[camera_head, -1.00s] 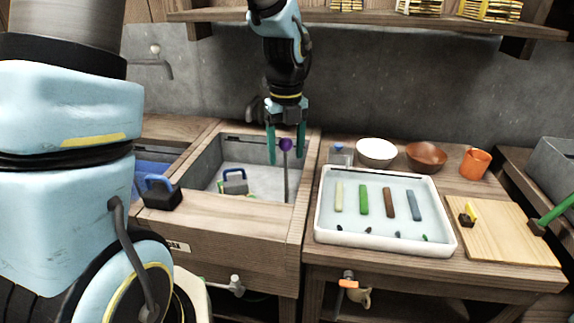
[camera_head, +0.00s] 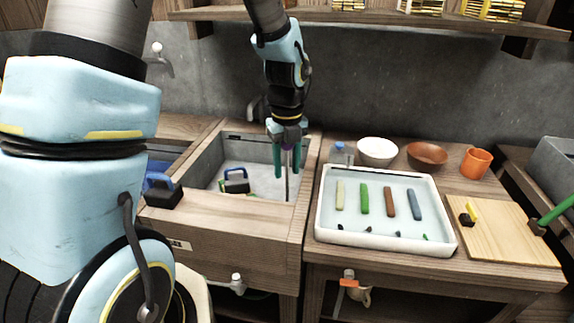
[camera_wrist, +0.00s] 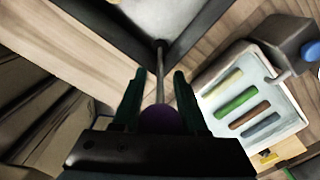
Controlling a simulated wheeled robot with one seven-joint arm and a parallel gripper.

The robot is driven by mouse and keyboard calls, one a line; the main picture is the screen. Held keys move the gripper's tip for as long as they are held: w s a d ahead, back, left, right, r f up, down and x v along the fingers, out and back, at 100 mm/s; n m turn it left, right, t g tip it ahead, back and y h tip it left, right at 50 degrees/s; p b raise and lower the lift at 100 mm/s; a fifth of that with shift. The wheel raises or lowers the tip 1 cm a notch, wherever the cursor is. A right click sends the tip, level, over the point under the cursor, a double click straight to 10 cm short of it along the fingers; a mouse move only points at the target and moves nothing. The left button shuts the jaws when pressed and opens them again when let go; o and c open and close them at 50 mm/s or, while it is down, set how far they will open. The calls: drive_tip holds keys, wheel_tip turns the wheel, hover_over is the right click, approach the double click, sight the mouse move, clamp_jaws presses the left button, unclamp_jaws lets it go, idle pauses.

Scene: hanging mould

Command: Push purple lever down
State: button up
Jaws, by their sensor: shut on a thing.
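The purple lever is a thin upright grey rod (camera_head: 287,185) with a purple ball on top, standing by the right wall of the wooden sink. My gripper (camera_head: 286,173) points down over it, with its two green fingers on either side of the rod. In the wrist view the purple ball (camera_wrist: 160,118) sits between the finger bases, close to the palm, and the rod runs out past the fingertips. My gripper is shut on the lever. In the head view the ball is mostly hidden by the gripper.
A blue-handled block (camera_head: 236,182) lies in the sink, and another (camera_head: 163,192) is on its front left rim. To the right are a white tray (camera_head: 447,240) with coloured bars, a white bowl (camera_head: 377,151), a brown bowl (camera_head: 427,155), an orange cup (camera_head: 475,162) and a cutting board (camera_head: 500,240).

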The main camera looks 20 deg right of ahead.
clamp_jaws()
idle(0.9)
